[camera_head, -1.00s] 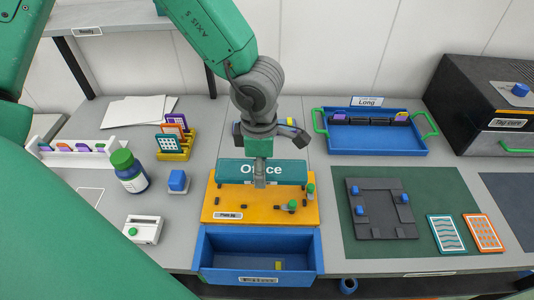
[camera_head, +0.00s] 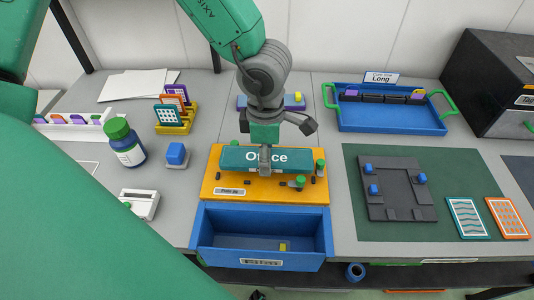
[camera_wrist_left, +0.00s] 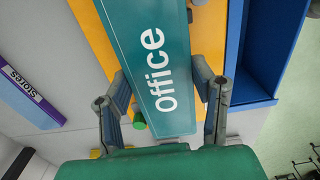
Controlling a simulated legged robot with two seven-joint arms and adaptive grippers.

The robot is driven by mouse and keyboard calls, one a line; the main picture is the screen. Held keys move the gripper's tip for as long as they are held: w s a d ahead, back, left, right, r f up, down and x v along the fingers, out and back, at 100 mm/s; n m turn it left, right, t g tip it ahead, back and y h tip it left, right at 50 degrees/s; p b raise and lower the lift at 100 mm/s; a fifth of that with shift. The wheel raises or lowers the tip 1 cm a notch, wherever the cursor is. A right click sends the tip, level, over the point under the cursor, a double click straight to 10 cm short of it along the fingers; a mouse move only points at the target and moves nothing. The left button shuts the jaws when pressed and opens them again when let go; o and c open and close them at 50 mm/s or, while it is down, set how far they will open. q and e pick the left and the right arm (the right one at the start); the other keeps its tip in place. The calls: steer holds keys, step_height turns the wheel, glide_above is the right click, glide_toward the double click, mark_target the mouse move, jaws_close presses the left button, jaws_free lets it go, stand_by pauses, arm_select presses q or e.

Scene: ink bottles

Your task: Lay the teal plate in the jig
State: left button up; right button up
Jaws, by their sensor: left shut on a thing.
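The teal plate (camera_head: 240,157) with white "Office" lettering lies face up over the orange plate jig (camera_head: 251,186) in the head view. My left gripper (camera_head: 265,172) is shut on the plate across its width, with one finger in front of the lettering. The left wrist view shows the plate (camera_wrist_left: 140,45) between both fingers of my left gripper (camera_wrist_left: 163,72). The plate looks roughly level and in line with the jig; I cannot tell whether it touches the jig's bed. Green knobs (camera_head: 299,181) stand at the jig's front right. My right gripper is not seen.
A blue bin (camera_head: 208,255) stands directly in front of the jig. A purple plate (camera_head: 292,103) lies behind it. A blue handled tray (camera_head: 390,122) is back right, and a dark fixture (camera_head: 380,208) sits on the green mat (camera_head: 450,170).

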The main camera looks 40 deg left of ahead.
arm_select(q)
steer(key=shift+a, duration=0.1)
steer(key=shift+f, duration=0.15)
steer(key=shift+f+p, duration=0.45)
steer(key=shift+f, duration=0.4)
stand_by(1.2)
steer(key=shift+f+p, duration=0.3)
steer(key=shift+f, duration=0.2)
stand_by(1.0)
steer(key=o, duration=1.9)
